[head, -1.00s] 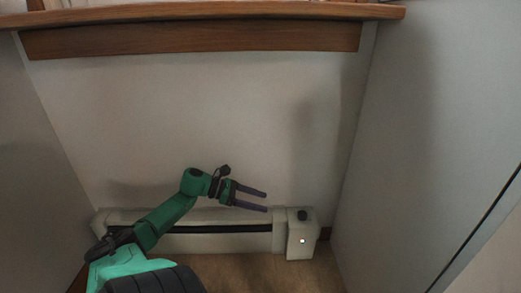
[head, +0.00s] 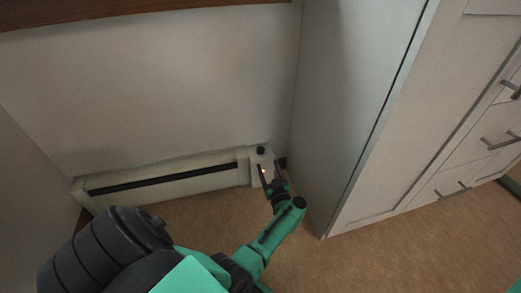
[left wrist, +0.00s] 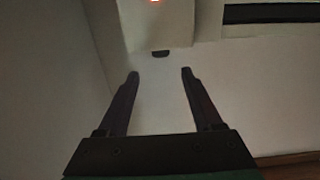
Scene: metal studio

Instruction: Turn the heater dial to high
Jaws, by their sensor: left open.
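The white baseboard heater (head: 160,178) runs along the foot of the wall. Its control box is at the right end, with a small black dial (head: 261,150) on top and a small lit orange lamp (head: 263,171) on its front. My left gripper (head: 272,170) is open and empty at the box's front right, below the dial in the picture. In the left wrist view, both fingers are spread, and the dark dial (left wrist: 160,53) shows beyond and between the tips, apart from them. The lamp (left wrist: 155,2) glows red-orange at the top edge. My right gripper is not in view.
A tall pale cabinet side (head: 345,110) stands close to the right of the heater's control box. Drawers with handles (head: 500,138) are further right. Brown carpet (head: 370,255) is clear in front. A wooden ledge (head: 110,12) crosses the top left.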

